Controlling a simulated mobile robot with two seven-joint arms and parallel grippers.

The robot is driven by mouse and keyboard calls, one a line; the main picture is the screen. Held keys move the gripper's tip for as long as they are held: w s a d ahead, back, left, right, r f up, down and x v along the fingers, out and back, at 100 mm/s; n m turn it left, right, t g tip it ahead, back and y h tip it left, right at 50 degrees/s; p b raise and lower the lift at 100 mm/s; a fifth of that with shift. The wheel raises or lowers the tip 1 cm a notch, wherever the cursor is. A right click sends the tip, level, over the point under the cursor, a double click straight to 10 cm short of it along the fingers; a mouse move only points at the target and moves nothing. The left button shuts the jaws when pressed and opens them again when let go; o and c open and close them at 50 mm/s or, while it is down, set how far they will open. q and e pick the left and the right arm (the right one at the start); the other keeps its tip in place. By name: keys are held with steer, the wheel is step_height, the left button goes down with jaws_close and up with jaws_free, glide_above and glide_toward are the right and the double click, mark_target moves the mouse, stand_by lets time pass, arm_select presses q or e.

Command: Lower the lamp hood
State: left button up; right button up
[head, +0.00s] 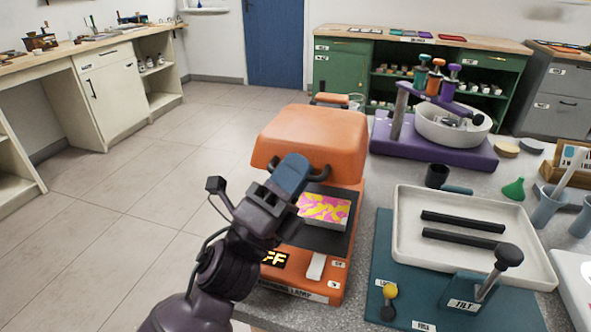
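The orange lamp hood (312,137) stands raised over the orange lamp base (318,284), with an open gap between them. A dark handle (321,170) runs along the hood's front lower edge. My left gripper (292,170) is at the left part of this handle and overlaps it in the picture. Its fingertips are hard to make out, so I cannot tell whether it grips the handle. A block with a pink and yellow top (325,207) lies on the black bed (327,236) below the hood. My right gripper is not in view.
A lit display (274,259) on the base is partly covered by my arm. To the right are a teal tilt stand (385,256) with a white tray (420,207) and a purple stand (430,150) with a white bowl. The floor at left is clear.

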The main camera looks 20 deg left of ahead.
arm_select(q)
steer(key=shift+f, duration=0.1)
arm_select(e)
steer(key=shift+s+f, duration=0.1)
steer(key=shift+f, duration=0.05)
arm_select(q)
steer(key=shift+s+a+f, duration=0.15)
steer(key=shift+s+f, duration=0.05)
steer(key=shift+f, duration=0.05)
steer(key=b+v, duration=0.1)
steer(key=v, duration=0.9)
steer(key=shift+b, duration=0.35)
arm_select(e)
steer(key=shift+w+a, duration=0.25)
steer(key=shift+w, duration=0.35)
arm_select(q)
steer(key=shift+s+r, duration=0.1)
steer(key=shift+r, duration=0.05)
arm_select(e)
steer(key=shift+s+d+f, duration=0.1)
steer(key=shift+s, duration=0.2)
